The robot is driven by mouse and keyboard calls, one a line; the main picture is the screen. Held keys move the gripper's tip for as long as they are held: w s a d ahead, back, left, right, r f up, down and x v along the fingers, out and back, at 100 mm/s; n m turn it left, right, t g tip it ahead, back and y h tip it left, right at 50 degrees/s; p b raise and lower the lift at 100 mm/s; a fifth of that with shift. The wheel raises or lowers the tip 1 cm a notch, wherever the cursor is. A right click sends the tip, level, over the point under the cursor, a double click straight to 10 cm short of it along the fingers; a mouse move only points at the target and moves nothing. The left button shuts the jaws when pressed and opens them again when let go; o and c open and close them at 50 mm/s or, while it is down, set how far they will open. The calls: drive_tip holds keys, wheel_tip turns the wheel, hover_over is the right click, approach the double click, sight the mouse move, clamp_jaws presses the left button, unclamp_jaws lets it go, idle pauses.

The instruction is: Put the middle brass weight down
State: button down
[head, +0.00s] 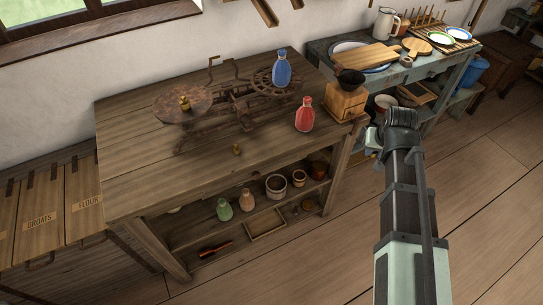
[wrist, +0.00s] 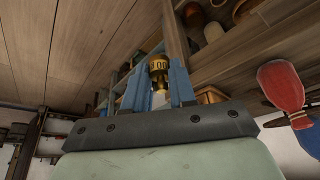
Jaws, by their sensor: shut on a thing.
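A brass weight (wrist: 160,66) with dark numerals on its side sits between the blue fingers of my gripper (wrist: 157,80) in the wrist view. The gripper is shut on it. In the head view my gripper (head: 373,141) is just off the table's right end, beside the coffee grinder, and the held weight cannot be made out there. A larger brass weight (head: 185,103) stands on the left pan (head: 168,108) of the balance scale (head: 238,103). A small brass weight (head: 236,149) stands on the table in front of the scale.
A blue bottle (head: 282,69) stands on the scale's right pan. A red bottle (head: 304,115) and the coffee grinder (head: 346,98) stand at the table's right. The table (head: 135,170) is bare at front left. A sideboard (head: 405,75) with dishes stands behind right.

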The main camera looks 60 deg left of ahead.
drive_tip(key=s+a+r+n+g+y, duration=0.1)
drive_tip(key=s+a+n, duration=0.1)
drive_tip(key=s+a, duration=0.65)
drive_tip(key=s+a+r+n, duration=0.15)
drive_tip(key=s+a, duration=0.35)
drive_tip(key=s, duration=0.6)
wheel_tip(320, 180, up, 3)
drive_tip(key=n+g, duration=0.3)
drive_tip(key=n, duration=0.4)
hover_over(195, 166)
drive_tip(key=d, duration=0.2)
drive_tip(key=shift+m, duration=0.25)
drive_tip(key=shift+w+a+f, duration=0.1)
drive_tip(key=shift+f, duration=2.4)
drive_tip(key=shift+w+a+f, duration=0.1)
drive_tip(key=shift+f, duration=2.35)
drive_tip(key=shift+f, duration=0.15)
drive_tip(key=c, duration=0.9)
unclamp_jaws()
drive_tip(key=v, duration=1.2)
drive_tip(key=shift+s, duration=0.15)
